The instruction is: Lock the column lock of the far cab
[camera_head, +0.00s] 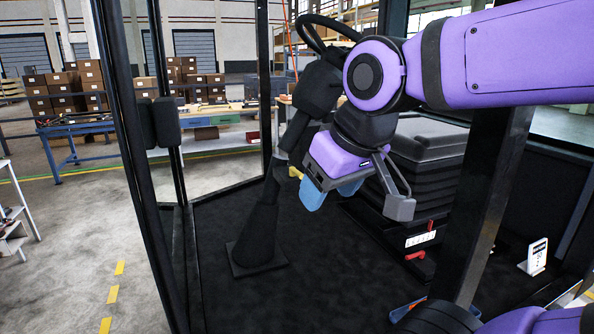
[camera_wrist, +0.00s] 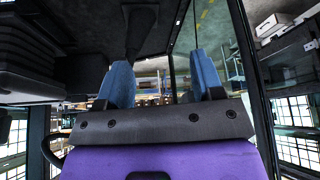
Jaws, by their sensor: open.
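The dark steering column (camera_head: 262,215) rises from a base plate on the cab floor and leans right toward its thick upper housing (camera_head: 318,88) and the steering wheel (camera_head: 312,35), which my arm partly covers. My gripper (camera_head: 332,192), with blue fingers, hangs to the right of the column and in front of the seat. In the wrist view my gripper (camera_wrist: 160,62) has its fingers apart with nothing between them. The column's lower part (camera_wrist: 138,32) shows beyond them, upside down.
The black seat (camera_head: 420,165) with red levers (camera_head: 415,256) stands right of the column. A dark cab post (camera_head: 130,130) stands at left and another (camera_head: 490,190) at right. A white card stand (camera_head: 535,257) is on the right. The floor (camera_head: 320,290) in front is clear.

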